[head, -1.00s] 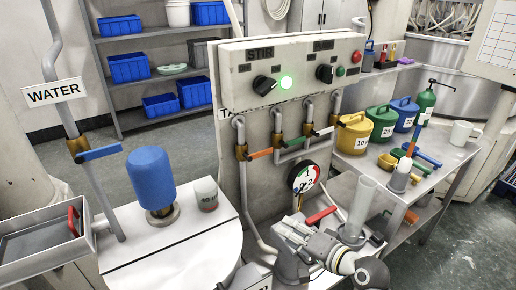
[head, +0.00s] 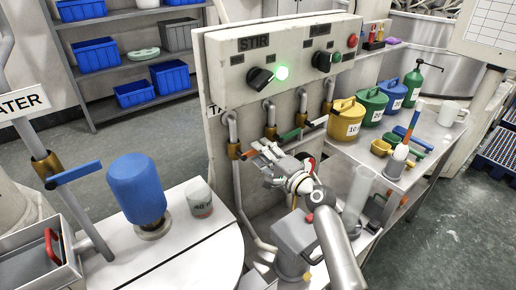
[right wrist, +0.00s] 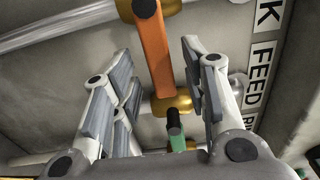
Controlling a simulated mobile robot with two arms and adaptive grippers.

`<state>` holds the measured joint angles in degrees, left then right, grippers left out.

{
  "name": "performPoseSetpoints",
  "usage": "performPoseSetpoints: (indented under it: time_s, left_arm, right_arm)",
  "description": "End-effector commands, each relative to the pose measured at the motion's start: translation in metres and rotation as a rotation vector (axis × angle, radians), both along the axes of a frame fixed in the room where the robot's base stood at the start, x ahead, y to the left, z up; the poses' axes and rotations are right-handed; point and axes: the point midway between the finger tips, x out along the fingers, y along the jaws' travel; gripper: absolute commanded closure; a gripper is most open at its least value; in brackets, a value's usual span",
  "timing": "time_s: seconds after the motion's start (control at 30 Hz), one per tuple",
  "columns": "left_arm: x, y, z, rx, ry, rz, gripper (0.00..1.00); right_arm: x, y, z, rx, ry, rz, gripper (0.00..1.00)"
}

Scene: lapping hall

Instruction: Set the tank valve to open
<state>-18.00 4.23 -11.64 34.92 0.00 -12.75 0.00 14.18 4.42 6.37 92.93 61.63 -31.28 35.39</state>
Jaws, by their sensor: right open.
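In the right wrist view the orange lever (right wrist: 156,55) runs between my fingers, with a brass body at each end of the visible stretch. My right gripper (head: 264,153) is open around the orange lever, with a gap showing on both sides. The right wrist view shows its fingers (right wrist: 155,62) apart. Part of the label reads "K", then "FEED" (right wrist: 261,65). My left gripper is out of view.
A green lever (head: 291,135) and a white lever (head: 318,121) sit on the pipes to the right. A gauge (head: 307,163) is mostly hidden behind my gripper. A clear cylinder (head: 358,193) stands near my right arm. A blue bottle (head: 137,190) stands left.

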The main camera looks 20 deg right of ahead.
Motion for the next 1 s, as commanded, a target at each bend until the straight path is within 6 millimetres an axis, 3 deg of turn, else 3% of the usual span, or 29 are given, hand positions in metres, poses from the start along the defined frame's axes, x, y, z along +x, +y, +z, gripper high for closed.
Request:
performPoseSetpoints:
  time_s: [0.1, 0.2, 0.57, 0.9, 1.0]
  left_arm:
    - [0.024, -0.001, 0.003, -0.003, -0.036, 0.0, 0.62]
    - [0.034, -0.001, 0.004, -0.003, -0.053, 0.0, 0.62]
    - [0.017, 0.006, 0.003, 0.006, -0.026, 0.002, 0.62]
    - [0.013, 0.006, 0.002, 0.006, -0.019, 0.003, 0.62]
    - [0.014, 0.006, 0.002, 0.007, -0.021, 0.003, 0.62]
  right_arm:
    - [0.013, 0.005, 0.0, 0.002, 0.001, 0.001, 0.59]
    - [0.019, 0.007, 0.0, 0.0, 0.0, 0.0, 0.59]
    - [0.022, 0.008, 0.0, -0.001, 0.0, 0.0, 0.59]
    - [0.022, 0.008, 0.0, -0.001, 0.001, 0.0, 1.0]
    - [0.022, 0.008, -0.001, -0.001, 0.001, 0.0, 1.0]
